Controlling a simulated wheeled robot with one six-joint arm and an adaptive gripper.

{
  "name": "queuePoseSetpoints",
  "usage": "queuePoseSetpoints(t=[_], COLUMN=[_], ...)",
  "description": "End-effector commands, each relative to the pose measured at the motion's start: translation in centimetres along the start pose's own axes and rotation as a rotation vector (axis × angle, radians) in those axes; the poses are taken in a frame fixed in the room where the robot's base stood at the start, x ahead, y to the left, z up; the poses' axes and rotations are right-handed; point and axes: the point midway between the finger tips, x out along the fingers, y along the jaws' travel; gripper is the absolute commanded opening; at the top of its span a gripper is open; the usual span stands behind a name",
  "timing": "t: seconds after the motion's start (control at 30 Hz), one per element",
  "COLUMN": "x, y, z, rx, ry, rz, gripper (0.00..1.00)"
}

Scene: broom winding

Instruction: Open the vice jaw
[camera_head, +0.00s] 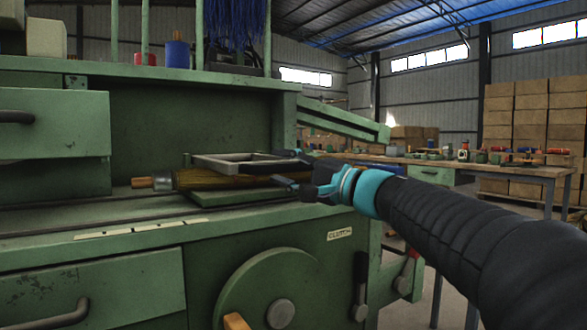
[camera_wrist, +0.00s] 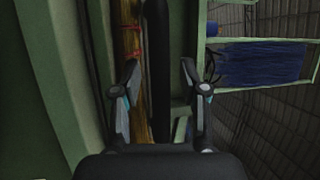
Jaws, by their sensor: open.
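The vice jaw appears to be the grey rectangular frame (camera_head: 225,160) lying over the golden-brown broom bundle (camera_head: 215,181) on the green machine's bed. The bundle has a handle end at left, and red bindings show on it in the wrist view (camera_wrist: 132,42). My gripper (camera_head: 282,168) is open at the right end of the frame. In the wrist view, a dark bar (camera_wrist: 158,75) runs between the open fingers of my gripper (camera_wrist: 160,68). I cannot tell whether the fingers touch it.
The green machine (camera_head: 60,190) has drawers at left, a round wheel (camera_head: 270,295) and levers (camera_head: 361,285) below, and a "CLUTCH" label (camera_head: 340,234). Blue bristles (camera_head: 235,22) hang above. A workbench (camera_head: 480,165) and stacked boxes (camera_head: 530,110) stand behind at right.

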Motion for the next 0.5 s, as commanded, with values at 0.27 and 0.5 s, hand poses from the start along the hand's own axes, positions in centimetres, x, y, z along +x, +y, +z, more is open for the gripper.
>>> queuePoseSetpoints(t=[0.27,0.5], x=[-0.02,-0.04], y=[0.01,0.02], z=[0.0,0.0], rx=[0.0,0.0], ry=[0.0,0.0], rz=[0.0,0.0], gripper=[0.21,0.0])
